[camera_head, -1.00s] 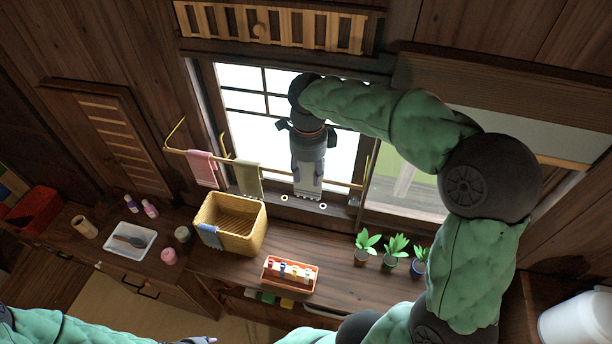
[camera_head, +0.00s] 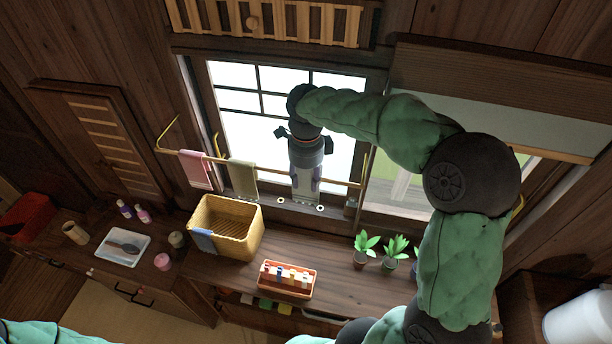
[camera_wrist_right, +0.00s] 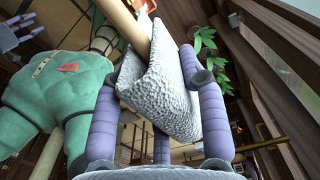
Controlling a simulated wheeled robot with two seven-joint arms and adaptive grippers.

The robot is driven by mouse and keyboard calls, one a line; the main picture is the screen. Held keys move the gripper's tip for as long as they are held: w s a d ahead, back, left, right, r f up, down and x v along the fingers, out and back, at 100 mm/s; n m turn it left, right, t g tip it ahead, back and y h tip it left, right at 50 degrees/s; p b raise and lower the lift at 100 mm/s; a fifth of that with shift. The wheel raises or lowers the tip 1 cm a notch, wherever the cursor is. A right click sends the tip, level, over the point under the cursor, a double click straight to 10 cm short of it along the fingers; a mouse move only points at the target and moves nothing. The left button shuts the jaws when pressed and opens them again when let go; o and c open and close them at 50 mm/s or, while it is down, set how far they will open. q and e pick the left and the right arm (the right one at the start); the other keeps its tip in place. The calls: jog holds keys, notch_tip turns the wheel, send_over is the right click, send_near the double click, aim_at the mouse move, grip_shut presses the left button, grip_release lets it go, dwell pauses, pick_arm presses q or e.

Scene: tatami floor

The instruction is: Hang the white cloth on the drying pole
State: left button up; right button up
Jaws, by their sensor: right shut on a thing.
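The white cloth (camera_wrist_right: 165,85) is a folded, textured piece between the fingers of my right gripper (camera_wrist_right: 158,105), which is shut on it. In the head view the cloth (camera_head: 305,188) hangs down from my right gripper (camera_head: 305,177) at the pole. The drying pole (camera_head: 272,174) is a thin yellow rod in front of the window. In the wrist view the pole (camera_wrist_right: 122,20) runs into the cloth's fold; its far side is hidden. My left gripper (camera_wrist_right: 20,35) shows only partly at the wrist view's upper left edge, and its opening is unclear.
A pink towel (camera_head: 194,170) and an olive towel (camera_head: 243,180) hang left on the pole. Below are a wicker basket (camera_head: 245,220), an orange tray (camera_head: 265,287) with small items, and potted plants (camera_head: 366,248). The window frame (camera_head: 195,100) is close behind.

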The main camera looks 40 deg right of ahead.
jog(key=shift+f+b, duration=0.9)
jog(key=shift+f, duration=0.5)
jog(key=o, duration=1.2)
jog(key=shift+c, duration=0.2)
notch_tip(320, 180, up, 12)
